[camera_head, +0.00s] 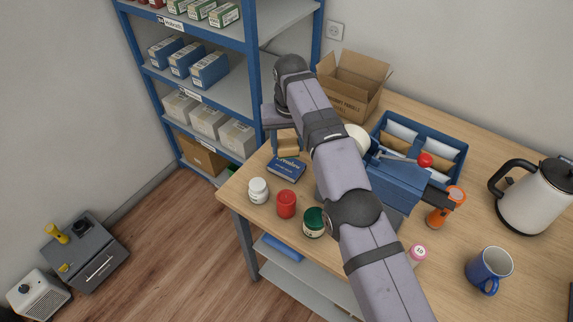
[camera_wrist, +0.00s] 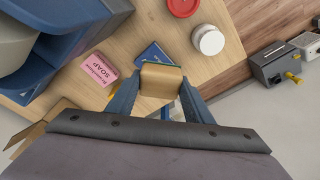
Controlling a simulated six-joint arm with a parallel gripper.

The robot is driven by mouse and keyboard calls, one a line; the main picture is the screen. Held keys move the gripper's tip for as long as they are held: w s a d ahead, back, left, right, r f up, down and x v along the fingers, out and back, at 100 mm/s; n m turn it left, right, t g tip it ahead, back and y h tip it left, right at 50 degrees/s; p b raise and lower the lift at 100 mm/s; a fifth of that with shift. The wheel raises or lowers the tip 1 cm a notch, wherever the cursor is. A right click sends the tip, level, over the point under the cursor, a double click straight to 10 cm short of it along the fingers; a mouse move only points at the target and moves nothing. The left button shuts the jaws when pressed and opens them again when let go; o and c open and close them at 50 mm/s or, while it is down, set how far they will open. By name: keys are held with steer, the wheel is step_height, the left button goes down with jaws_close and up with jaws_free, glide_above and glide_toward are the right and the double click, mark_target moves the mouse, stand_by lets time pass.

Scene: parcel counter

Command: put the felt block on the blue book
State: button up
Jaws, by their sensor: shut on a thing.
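The felt block (camera_head: 288,146) is a tan block between the two blue fingers of my gripper (camera_head: 287,143). In the wrist view the felt block (camera_wrist: 161,80) sits between the fingertips (camera_wrist: 160,92), with a thin green edge on its far side. My gripper is shut on it. The blue book (camera_head: 286,170) lies on the counter just in front of the block in the head view. In the wrist view the blue book (camera_wrist: 151,54) shows just beyond the block, which partly hides it. I cannot tell how large the gap between block and book is.
A white bottle (camera_head: 258,190), red jar (camera_head: 286,204) and green-lidded jar (camera_head: 314,221) stand near the counter's front edge. A pink soap box (camera_wrist: 98,69) lies near the book. An open carton (camera_head: 352,85) and a blue divided bin (camera_head: 444,142) stand farther back. My arm hides the middle.

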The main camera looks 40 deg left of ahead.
mark_target(289, 174)
steer(key=shift+d, duration=0.2)
stand_by(0.4)
steer(key=shift+f+p, duration=0.85)
steer(key=shift+f, duration=4.1)
steer(key=shift+f, duration=0.1)
steer(key=shift+f, duration=0.15)
steer(key=o, duration=1.1)
steer(key=shift+o, duration=0.2)
steer(key=shift+r, duration=0.35)
steer(key=r+b, duration=0.1)
steer(key=r, duration=0.3)
steer(key=d+r+b, duration=0.1)
steer(key=r, duration=0.2)
steer(key=s+r+b, duration=0.1)
steer(key=r, duration=0.3)
steer(key=shift+s+d+r, duration=0.1)
steer(key=shift+d+r, duration=0.05)
steer(key=shift+r, duration=0.2)
